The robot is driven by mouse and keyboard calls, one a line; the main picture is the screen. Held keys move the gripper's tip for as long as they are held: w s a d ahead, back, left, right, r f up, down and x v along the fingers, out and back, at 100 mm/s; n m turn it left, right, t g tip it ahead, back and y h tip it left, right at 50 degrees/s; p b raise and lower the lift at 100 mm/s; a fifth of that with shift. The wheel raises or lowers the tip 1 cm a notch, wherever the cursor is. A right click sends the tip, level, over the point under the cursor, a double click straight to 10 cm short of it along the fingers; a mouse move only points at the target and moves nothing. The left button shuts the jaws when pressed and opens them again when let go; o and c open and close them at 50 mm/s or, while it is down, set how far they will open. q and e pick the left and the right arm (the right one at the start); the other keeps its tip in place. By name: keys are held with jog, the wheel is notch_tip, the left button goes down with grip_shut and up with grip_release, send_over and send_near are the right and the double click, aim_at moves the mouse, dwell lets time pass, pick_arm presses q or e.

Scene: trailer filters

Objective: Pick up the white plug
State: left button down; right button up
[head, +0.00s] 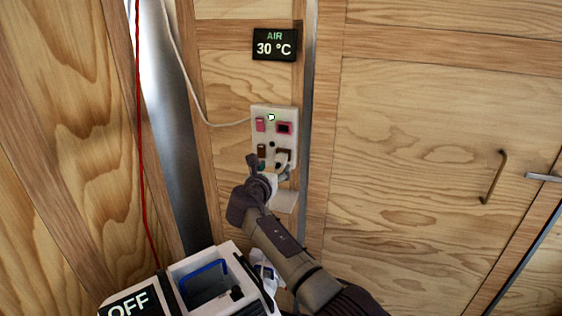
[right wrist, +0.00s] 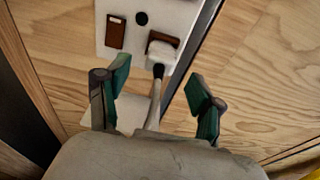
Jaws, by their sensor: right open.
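The white plug (right wrist: 163,51) sits in the brown lower-right socket of the white wall panel (right wrist: 183,17), with a dark end and a pale cord hanging down from it. In the head view the plug (head: 283,158) shows just above my right gripper (head: 270,172), which partly hides it. My right gripper is open in the right wrist view (right wrist: 158,86), its two green-padded fingers spread on either side of the cord, below the plug. The plug is not between the pads. My left gripper is not in view.
The panel also has a pink switch (head: 260,125), a pink-red socket (head: 284,128) and a brown switch (head: 262,151). An air display (head: 274,44) hangs above. A white box marked OFF (head: 228,250) stands below left. A metal handle (head: 494,177) is at right.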

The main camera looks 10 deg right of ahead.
aim_at(278, 163)
jog(key=shift+w+d+f, duration=0.1)
jog(key=shift+w+d, duration=0.05)
jog(key=shift+w, duration=0.15)
jog(key=b+x, duration=0.1)
jog(key=x, duration=0.2)
jog(key=shift+f, duration=0.2)
jog(key=shift+w+d+b, duration=0.25)
jog(key=shift+w+b, duration=0.45)
jog(key=shift+b, duration=0.05)
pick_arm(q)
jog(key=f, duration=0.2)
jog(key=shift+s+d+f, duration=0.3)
pick_arm(e)
grip_shut()
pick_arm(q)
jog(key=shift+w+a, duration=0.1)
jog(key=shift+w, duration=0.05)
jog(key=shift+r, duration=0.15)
pick_arm(e)
jog(key=shift+r, duration=0.1)
